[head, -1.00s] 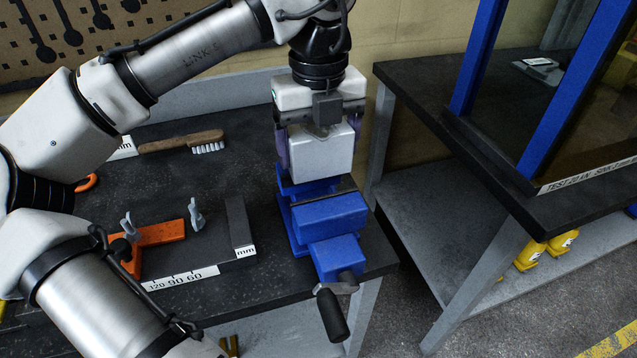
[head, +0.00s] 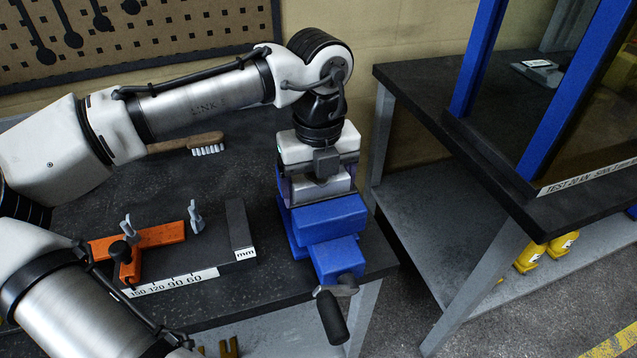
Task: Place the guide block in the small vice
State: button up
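The small blue vice (head: 330,217) stands at the right end of the dark bench, its crank handle hanging over the front edge. The guide block (head: 320,188), a light grey block, is low at the vice, behind the blue front jaw. That jaw hides its lower part, so I cannot tell whether it rests on the vice bed. My gripper (head: 319,181) points down over the vice with a finger on each side of the block. It appears shut on the block; the fingertips are partly hidden.
An orange fixture (head: 150,237) with grey clamps, a scale strip (head: 172,284) and a dark upright block (head: 238,223) lie left of the vice. A wooden brush (head: 190,145) is behind them. A separate dark table (head: 430,90) with a blue frame stands to the right.

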jog(key=shift+f, duration=0.1)
jog(key=o, duration=1.6)
notch_tip(320, 180, up, 12)
jog(key=shift+r, duration=0.15)
